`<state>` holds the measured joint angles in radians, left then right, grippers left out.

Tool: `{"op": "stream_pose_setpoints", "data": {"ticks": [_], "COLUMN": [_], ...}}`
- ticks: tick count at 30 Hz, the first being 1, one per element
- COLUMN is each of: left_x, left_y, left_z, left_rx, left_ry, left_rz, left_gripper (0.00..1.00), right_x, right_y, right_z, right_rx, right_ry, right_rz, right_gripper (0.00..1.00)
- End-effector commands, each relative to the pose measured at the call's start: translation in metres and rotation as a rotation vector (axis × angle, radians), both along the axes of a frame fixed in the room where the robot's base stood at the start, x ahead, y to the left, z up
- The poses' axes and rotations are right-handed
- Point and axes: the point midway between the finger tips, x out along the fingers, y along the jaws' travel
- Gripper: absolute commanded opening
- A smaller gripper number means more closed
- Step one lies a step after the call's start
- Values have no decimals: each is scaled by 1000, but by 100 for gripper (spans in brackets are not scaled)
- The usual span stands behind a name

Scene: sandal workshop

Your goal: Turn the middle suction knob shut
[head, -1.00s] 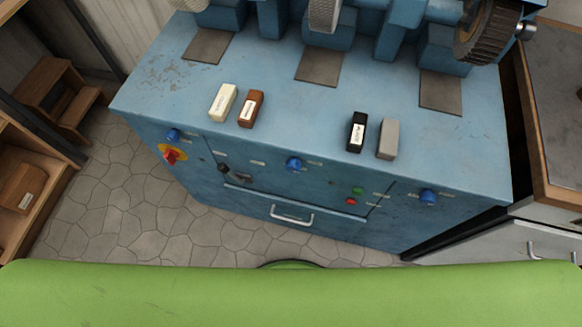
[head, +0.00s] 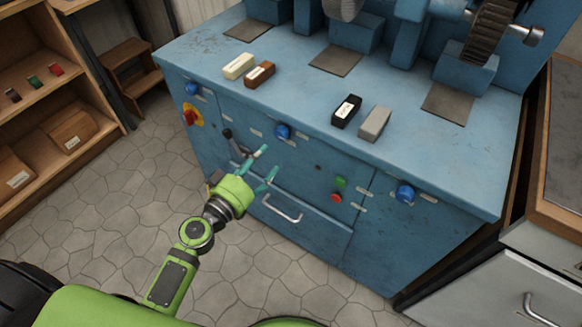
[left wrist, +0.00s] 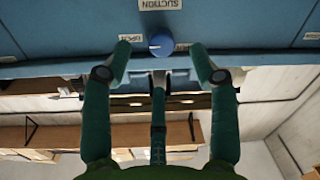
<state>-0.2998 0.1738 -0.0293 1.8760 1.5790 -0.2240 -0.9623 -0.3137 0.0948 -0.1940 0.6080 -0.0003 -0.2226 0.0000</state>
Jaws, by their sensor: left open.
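The middle suction knob (head: 283,131) is a round blue knob on the front of the blue machine. In the left wrist view the knob (left wrist: 161,45) shows below a SUCTION label, with a label that seems to read OPEN at its left. A pale mark on the knob points to the left, toward that label. My left gripper (head: 268,160) is open and empty, its teal fingers reaching toward the panel just below and left of the knob. In the left wrist view the fingertips (left wrist: 160,52) lie to either side of the knob, apart from it. My right gripper is not in view.
Other blue knobs sit at the left (head: 192,88) and right (head: 405,193) of the panel. A red-and-yellow switch (head: 192,116), a dark lever (head: 230,137), a drawer handle (head: 282,209) and green and red buttons (head: 338,190) are nearby. Stone floor is clear in front.

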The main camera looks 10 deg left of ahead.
Motion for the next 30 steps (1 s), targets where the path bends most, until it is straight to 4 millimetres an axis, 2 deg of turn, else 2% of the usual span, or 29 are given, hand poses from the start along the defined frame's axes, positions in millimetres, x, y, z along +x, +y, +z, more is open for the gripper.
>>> {"op": "stream_pose_setpoints", "data": {"ticks": [3, 11, 18, 27, 28, 30], "left_x": [5, 41, 65, 68, 68, 68], "left_y": [-1, -13, -21, -22, -22, -22], "left_z": [15, 18, 16, 14, 14, 14], "left_rx": [-16, -19, -18, -17, -17, -17], "left_ry": [-36, -35, -35, -33, -33, -33], "left_rz": [-2, -3, -3, -3, -3, -3], "left_gripper": [60, 60, 60, 60, 56, 28], "right_x": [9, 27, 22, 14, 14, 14], "right_y": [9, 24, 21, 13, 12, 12], "right_z": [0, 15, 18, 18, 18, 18], "right_rx": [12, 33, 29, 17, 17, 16], "right_ry": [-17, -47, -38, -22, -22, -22], "right_rz": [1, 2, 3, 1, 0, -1], "right_gripper": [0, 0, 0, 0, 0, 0]}}
